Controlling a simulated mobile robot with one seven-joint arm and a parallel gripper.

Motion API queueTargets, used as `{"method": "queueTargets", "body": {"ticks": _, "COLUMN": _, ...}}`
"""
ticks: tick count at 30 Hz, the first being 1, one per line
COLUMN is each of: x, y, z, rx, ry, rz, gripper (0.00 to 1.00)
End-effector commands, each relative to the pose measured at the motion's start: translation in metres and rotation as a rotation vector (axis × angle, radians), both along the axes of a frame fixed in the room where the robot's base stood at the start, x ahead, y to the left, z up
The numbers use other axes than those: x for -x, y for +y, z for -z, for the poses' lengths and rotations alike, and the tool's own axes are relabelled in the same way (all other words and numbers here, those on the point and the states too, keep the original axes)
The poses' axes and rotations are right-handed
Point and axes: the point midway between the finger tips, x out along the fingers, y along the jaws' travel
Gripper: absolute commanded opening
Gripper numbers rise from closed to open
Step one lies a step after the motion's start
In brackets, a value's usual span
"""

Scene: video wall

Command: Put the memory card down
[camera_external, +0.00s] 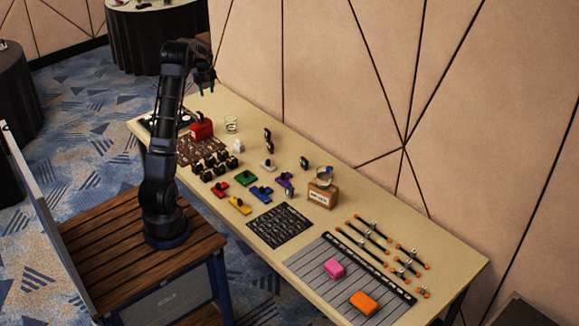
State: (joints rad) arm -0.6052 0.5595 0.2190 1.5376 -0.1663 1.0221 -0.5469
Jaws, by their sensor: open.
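My gripper (208,90) is open and hangs high above the far left part of the long table (455,262). No held object can be made out between its fingers. I cannot pick out the memory card with certainty at this size. Small coloured pieces lie mid-table: red (219,190), green (246,178), blue (261,194), yellow (240,206) and purple (284,180). A dark mat with a printed grid (281,226) lies in front of them.
A red box (201,129) and a clear glass (231,124) stand at the far left. A wooden box (322,195) stands mid-table. A grey striped board (318,258) bears a pink block (334,268) and an orange block (363,302). Dark rods (374,229) lie right.

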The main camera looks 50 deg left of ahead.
Motion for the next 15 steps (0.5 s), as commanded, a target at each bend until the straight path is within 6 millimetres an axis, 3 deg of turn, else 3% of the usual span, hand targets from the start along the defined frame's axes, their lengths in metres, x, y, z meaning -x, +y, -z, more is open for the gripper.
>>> {"method": "queueTargets", "body": {"ticks": 1, "x": -0.002, "y": -0.022, "z": -0.018, "rx": -0.005, "ry": -0.013, "rz": 0.037, "gripper": 0.41}}
{"method": "queueTargets", "body": {"ticks": 6, "x": 0.001, "y": -0.087, "z": -0.064, "rx": -0.016, "ry": -0.046, "rz": 0.16, "gripper": 0.41}}
{"method": "queueTargets", "body": {"ticks": 15, "x": 0.026, "y": -0.202, "z": -0.128, "rx": -0.045, "ry": -0.103, "rz": 0.383, "gripper": 0.41}}
